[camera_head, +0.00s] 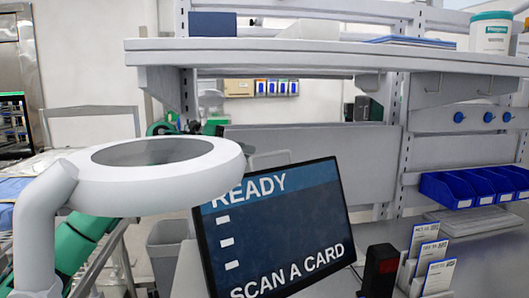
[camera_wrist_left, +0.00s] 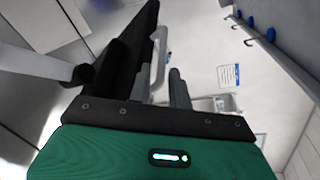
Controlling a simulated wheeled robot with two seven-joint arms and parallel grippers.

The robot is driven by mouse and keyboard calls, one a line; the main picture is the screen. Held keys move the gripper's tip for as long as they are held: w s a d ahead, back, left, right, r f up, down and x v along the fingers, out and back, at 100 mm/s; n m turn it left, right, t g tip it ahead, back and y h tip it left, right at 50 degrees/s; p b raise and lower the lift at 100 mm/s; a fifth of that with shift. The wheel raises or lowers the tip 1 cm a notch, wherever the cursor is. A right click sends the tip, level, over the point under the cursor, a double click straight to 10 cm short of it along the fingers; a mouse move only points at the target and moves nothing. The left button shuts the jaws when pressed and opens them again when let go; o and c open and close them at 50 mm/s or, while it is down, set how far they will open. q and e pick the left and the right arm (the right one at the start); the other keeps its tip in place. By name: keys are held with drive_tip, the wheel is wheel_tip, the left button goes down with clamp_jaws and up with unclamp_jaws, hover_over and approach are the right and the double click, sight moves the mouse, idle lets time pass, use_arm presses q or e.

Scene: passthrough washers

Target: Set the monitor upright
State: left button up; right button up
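The monitor (camera_head: 275,230) is a dark-framed flat screen reading "READY" and "SCAN A CARD". It stands tilted in its own plane, its right side higher than its left. Its lower part is cut off by the head view's bottom edge. My left arm is green and passes behind the white lamp ring at the left, which hides much of it. In the left wrist view my left gripper (camera_wrist_left: 160,78) has its two grey fingers apart, with a gap between them. A long dark edge beside the left finger may be the monitor; I cannot tell if they touch. My right gripper is not in view.
A white ring-shaped lamp (camera_head: 152,152) hangs at front left. A black block with a red light (camera_head: 380,268) and a card holder (camera_head: 428,268) stand right of the monitor. Blue bins (camera_head: 470,188) sit further right. A shelf (camera_head: 330,55) spans above.

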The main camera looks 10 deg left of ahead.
sight(262, 156)
use_arm(q)
drive_tip(key=x, duration=0.2)
drive_tip(key=p+x, duration=0.1)
drive_tip(key=shift+d+r, duration=0.15)
drive_tip(key=shift+d, duration=0.35)
drive_tip(key=shift+x, duration=0.75)
drive_tip(key=shift+a, duration=0.1)
clamp_jaws()
